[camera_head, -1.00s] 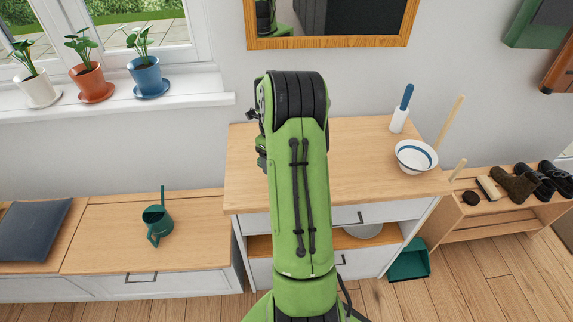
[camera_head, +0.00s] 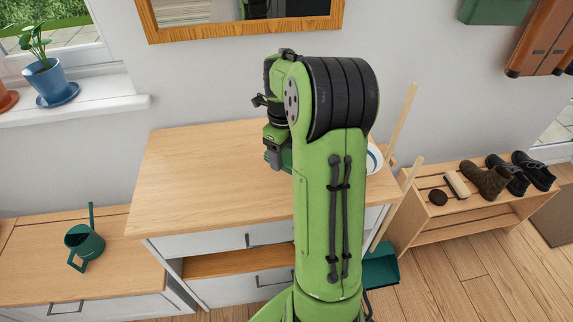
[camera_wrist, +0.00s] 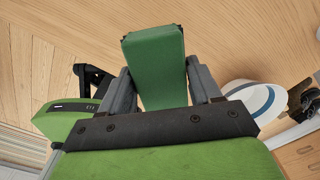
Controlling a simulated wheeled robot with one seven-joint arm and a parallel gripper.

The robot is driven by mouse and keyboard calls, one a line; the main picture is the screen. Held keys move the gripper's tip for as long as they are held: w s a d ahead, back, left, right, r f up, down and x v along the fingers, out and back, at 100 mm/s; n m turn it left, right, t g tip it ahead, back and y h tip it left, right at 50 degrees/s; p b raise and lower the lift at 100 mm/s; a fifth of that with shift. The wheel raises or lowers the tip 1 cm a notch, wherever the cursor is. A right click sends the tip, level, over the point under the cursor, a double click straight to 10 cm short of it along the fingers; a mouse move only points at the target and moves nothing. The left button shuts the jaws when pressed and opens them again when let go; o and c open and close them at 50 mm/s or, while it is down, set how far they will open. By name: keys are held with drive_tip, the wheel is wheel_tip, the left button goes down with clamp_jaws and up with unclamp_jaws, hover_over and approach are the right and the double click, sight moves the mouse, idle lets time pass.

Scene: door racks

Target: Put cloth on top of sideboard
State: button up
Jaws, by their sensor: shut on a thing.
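The sideboard (camera_head: 205,170) has a bare wooden top and white drawers, with an open shelf in its front. My gripper (camera_wrist: 158,80) is shut on a dark green, block-like folded piece, which I take to be the cloth (camera_wrist: 155,60). The cloth sits between the two grey fingers, with the sideboard's wooden top (camera_wrist: 65,30) behind it in the wrist view. In the head view my gripper (camera_head: 279,155) is over the right part of the sideboard top, and my arm hides most of the cloth. I cannot tell whether the cloth touches the top.
A white bowl with a blue band (camera_wrist: 252,97) stands near the gripper, mostly hidden by my arm in the head view. Wooden sticks (camera_head: 402,125) lean at the sideboard's right end. A shoe rack (camera_head: 470,215) stands further right. The left sideboard top is clear.

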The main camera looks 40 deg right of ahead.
sight(284, 181)
wheel_tip(284, 181, down, 8)
drive_tip(key=shift+r+b, duration=0.25)
drive_tip(key=shift+b, duration=0.6)
drive_tip(key=shift+f, duration=0.25)
drive_tip(key=o, duration=1)
drive_tip(key=shift+r, duration=0.1)
